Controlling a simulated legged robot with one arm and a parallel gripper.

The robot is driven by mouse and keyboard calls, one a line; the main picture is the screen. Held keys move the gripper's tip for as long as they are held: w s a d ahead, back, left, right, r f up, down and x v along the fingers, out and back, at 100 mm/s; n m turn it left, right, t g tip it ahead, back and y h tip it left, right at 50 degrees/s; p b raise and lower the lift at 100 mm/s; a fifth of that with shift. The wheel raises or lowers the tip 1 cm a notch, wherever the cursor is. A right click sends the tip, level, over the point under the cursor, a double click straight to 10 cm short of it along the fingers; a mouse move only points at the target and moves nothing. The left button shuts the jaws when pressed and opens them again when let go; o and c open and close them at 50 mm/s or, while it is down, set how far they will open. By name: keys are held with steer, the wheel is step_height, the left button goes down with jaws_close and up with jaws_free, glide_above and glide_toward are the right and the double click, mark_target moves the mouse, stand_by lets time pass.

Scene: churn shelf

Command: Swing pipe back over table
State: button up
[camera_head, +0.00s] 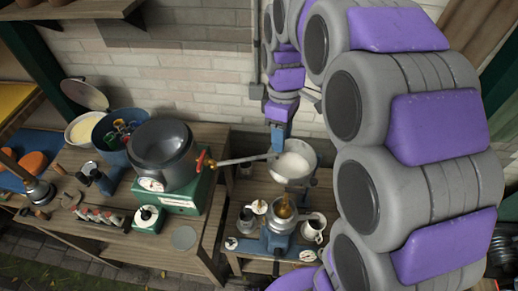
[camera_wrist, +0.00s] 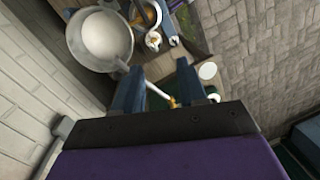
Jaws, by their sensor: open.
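The pipe (camera_head: 243,160) is a thin metal tube running right from a red valve (camera_head: 204,161) on the dark churn bowl (camera_head: 164,153). Its far end reaches the rim of a metal bowl of white liquid (camera_head: 293,165), beyond the right edge of the wooden table (camera_head: 85,238). My gripper (camera_head: 277,143) points down close to the pipe's end. In the wrist view my open gripper (camera_wrist: 158,82) shows two blue fingers, with a section of the pipe (camera_wrist: 157,92) visible between them. I cannot tell whether the fingers straddle it or sit above it.
A lower stand (camera_head: 238,262) at right holds a blue-grey device (camera_head: 280,240) and a white jug (camera_head: 313,228). A blue pot (camera_head: 113,138) and a green box (camera_head: 149,218) stand on the table. A brick wall (camera_head: 190,75) rises behind.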

steer(key=w+a+f+n+p, duration=0.1)
steer(key=w+a+n, duration=0.15)
steer(key=w, duration=0.35)
steer(key=w+a+f+n, duration=0.1)
steer(key=w+a+n, duration=0.1)
steer(key=w+n, duration=0.3)
steer(key=b, duration=0.1)
glide_toward(246, 161)
steer(key=shift+m, duration=0.25)
steer(key=d+f, duration=0.1)
steer(key=f, duration=0.1)
steer(key=d+f, duration=0.2)
steer(key=f, duration=0.1)
steer(key=d+f, duration=0.1)
steer(key=f, duration=0.2)
steer(key=shift+w+d, duration=0.1)
steer(key=shift+d, duration=0.2)
steer(key=shift+r, duration=0.1)
jaws_close()
